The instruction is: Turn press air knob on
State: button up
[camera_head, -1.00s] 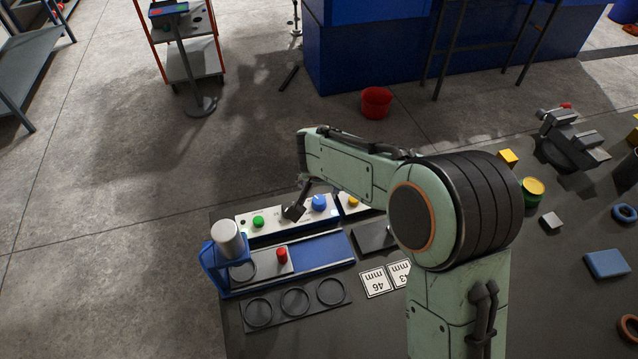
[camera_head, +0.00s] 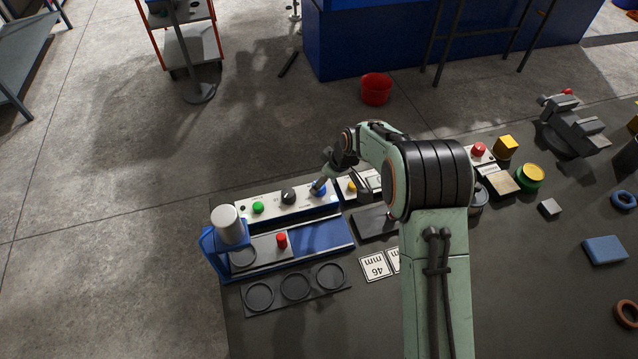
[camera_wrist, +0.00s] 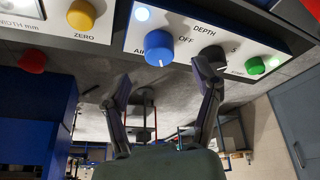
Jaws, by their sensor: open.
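The press air knob is the blue knob (camera_head: 322,190) on the white panel. In the wrist view the blue knob (camera_wrist: 158,45) stands beside the "AIR" and "OFF" lettering, with a white mark at its lower edge. My gripper (camera_head: 317,184) is over the panel at the blue knob and partly covers it in the head view. In the wrist view my gripper (camera_wrist: 161,74) is open, with its fingers spread either side of the knob and a gap between them and it. The fingers appear empty; contact with the knob cannot be told.
A black knob (camera_wrist: 214,57) sits close to one fingertip on the same panel, with a green button (camera_wrist: 254,66) beyond it. A yellow knob (camera_wrist: 81,15) is on the neighbouring panel. The press (camera_head: 228,225) with a red button (camera_head: 282,239) stands in front on the table.

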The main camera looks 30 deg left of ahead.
jog(key=shift+x, duration=2.4)
jog(key=c, duration=1.2)
jog(key=shift+o, duration=0.2)
jog(key=shift+n, duration=0.6)
jog(key=o, duration=1.2)
jog(key=shift+c, duration=0.2)
jog(key=shift+r, duration=0.1)
jog(key=v, duration=1.2)
jog(key=shift+w, duration=0.2)
